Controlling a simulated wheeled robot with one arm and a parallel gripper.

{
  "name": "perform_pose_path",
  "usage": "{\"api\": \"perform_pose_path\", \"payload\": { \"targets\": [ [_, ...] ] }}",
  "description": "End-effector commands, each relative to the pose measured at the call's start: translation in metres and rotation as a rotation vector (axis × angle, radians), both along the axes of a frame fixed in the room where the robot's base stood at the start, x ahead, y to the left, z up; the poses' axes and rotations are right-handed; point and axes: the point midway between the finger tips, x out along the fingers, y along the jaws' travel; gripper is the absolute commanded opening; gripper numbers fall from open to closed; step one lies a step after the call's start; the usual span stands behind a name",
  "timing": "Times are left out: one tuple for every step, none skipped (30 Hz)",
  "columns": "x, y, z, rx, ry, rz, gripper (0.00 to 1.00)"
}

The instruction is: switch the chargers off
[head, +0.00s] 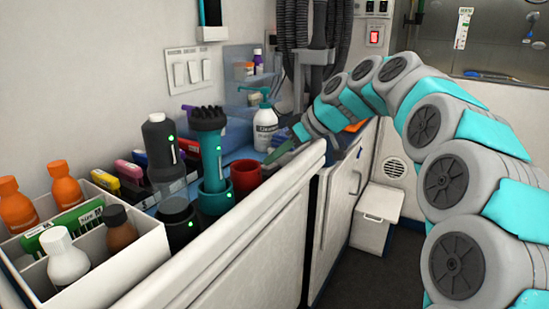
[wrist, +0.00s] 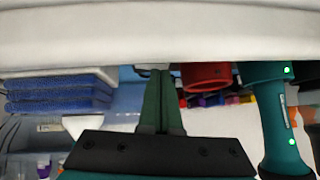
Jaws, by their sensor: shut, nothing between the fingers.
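A teal handheld device (head: 209,150) with a dark bristled top stands in a teal charger base (head: 215,199) on the counter; green lights glow on both. To its left, a grey and black device (head: 163,155) with a green light rises behind or in a black charger base (head: 180,222), also lit green. The teal device (wrist: 270,120) shows with two green lights in the wrist view. My gripper (head: 279,153) is shut and empty at the counter's front edge, right of the red cup (head: 245,175). Its green fingers (wrist: 156,85) point at the pale edge in the wrist view.
A white raised counter lip (head: 235,240) runs along the front. A divided box (head: 110,258) of bottles stands at left. A white pump bottle (head: 265,130) is behind my gripper. Wall switches (head: 188,72) sit above the counter, and a red switch (head: 374,37) is farther right.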

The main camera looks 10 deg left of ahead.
Motion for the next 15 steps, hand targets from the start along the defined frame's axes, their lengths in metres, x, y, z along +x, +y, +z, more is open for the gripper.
{"api": "perform_pose_path", "payload": {
  "targets": [
    [-0.0013,0.0006,-0.0079,-0.007,-0.018,0.001,0.00],
    [-0.0017,0.0008,-0.0100,-0.011,-0.032,0.001,0.00],
    [-0.0023,0.0011,-0.0126,-0.018,-0.050,0.001,0.00],
    [-0.0027,0.0014,-0.0144,-0.023,-0.066,0.000,0.00],
    [-0.0021,0.0011,-0.0089,-0.023,-0.066,-0.001,0.00],
    [-0.0019,0.0011,-0.0066,-0.024,-0.063,-0.001,0.00],
    [-0.0019,0.0011,-0.0068,-0.023,-0.062,-0.001,0.00],
    [-0.0019,0.0011,-0.0071,-0.024,-0.061,0.000,0.00],
    [-0.0020,0.0010,-0.0074,-0.025,-0.060,0.000,0.00],
    [-0.0020,0.0010,-0.0075,-0.025,-0.060,0.000,0.00],
    [-0.0019,0.0009,-0.0076,-0.026,-0.060,0.000,0.00],
    [-0.0017,0.0008,-0.0077,-0.025,-0.059,0.001,0.00],
    [-0.0013,0.0007,-0.0079,-0.025,-0.059,0.000,0.00],
    [-0.0008,0.0005,-0.0077,-0.026,-0.058,0.001,0.00],
    [0.0001,0.0001,-0.0076,-0.026,-0.058,0.001,0.00]
  ]
}}
